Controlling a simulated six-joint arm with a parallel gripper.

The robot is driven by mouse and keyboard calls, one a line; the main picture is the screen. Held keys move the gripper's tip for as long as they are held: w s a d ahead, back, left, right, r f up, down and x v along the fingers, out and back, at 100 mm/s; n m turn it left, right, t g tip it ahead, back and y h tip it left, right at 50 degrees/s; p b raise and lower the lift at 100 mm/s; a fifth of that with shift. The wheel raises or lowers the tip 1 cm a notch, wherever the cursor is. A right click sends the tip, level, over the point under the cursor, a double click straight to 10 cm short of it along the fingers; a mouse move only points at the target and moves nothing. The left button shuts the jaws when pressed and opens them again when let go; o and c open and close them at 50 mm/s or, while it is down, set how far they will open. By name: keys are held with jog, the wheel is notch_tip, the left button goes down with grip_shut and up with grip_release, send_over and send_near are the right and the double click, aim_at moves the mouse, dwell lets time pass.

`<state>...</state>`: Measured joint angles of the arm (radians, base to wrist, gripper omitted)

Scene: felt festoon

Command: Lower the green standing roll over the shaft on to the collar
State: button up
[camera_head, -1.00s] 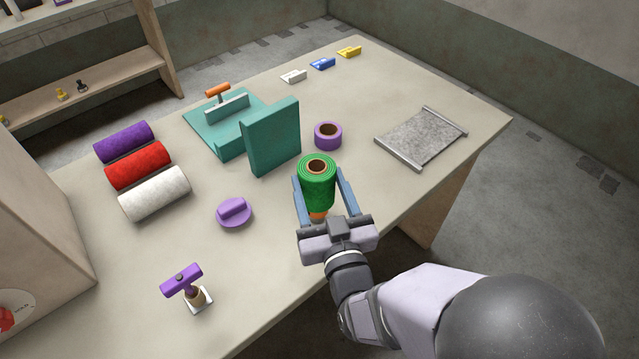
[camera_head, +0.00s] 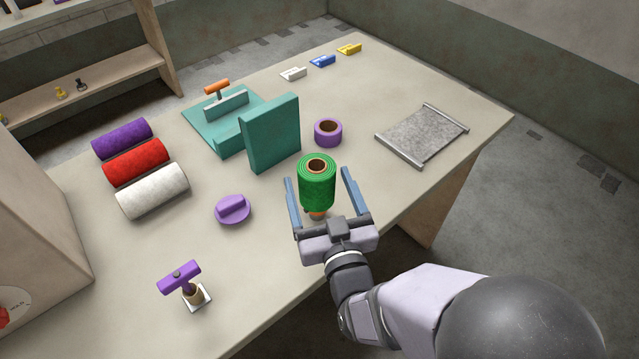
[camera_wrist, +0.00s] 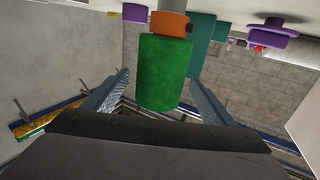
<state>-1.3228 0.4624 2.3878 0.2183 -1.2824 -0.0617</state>
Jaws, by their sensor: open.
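The green roll (camera_head: 317,190) stands upright near the table's front edge, with a brown-orange ring around the core opening at its top. An orange collar (camera_head: 317,214) shows directly under it. In the wrist view, where the table is at the top, the roll (camera_wrist: 163,72) meets the orange collar (camera_wrist: 169,24) with no visible gap. My gripper (camera_head: 318,176) is open, one blue finger on each side of the roll, with clear gaps in the head view. The gripper also shows in the wrist view (camera_wrist: 158,76).
A teal upright block (camera_head: 272,134) and a purple ring roll (camera_head: 328,132) stand behind the green roll. A purple knobbed disc (camera_head: 232,209) lies to the left. A grey felt sheet on a frame (camera_head: 424,135) lies to the right. Purple, red and white rolls (camera_head: 152,190) lie further left.

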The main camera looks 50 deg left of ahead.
jog(key=shift+r, duration=5.1)
jog(key=w+d+f+m+t+h+p, duration=0.1)
jog(key=w+d+f+m+h+p, duration=0.2)
jog(key=w+d, duration=0.35)
jog(key=w+d+f+m+h, duration=0.1)
jog(key=w+d+f+h, duration=0.3)
jog(key=w+d, duration=0.25)
jog(key=w+d+f+m+g+h+p, duration=0.1)
jog(key=w+d+f+m+h, duration=0.15)
jog(key=d, duration=0.55)
jog(key=w+d+f+m+g+h+p, duration=0.1)
jog(key=d+f+h+p, duration=0.15)
jog(key=d, duration=0.55)
jog(key=s+d+f+m+g+h+p, duration=0.1)
jog(key=s+d+m+g+h, duration=0.1)
jog(key=s+d, duration=0.4)
jog(key=s+d+f+m+g+h+p, duration=0.1)
jog(key=s+d, duration=0.5)
jog(key=d, duration=0.9)
jog(key=m+g+h, duration=0.1)
jog(key=m+g, duration=0.1)
jog(key=g, duration=0.1)
jog(key=shift+s+g, duration=0.35)
jog(key=shift+g, duration=0.05)
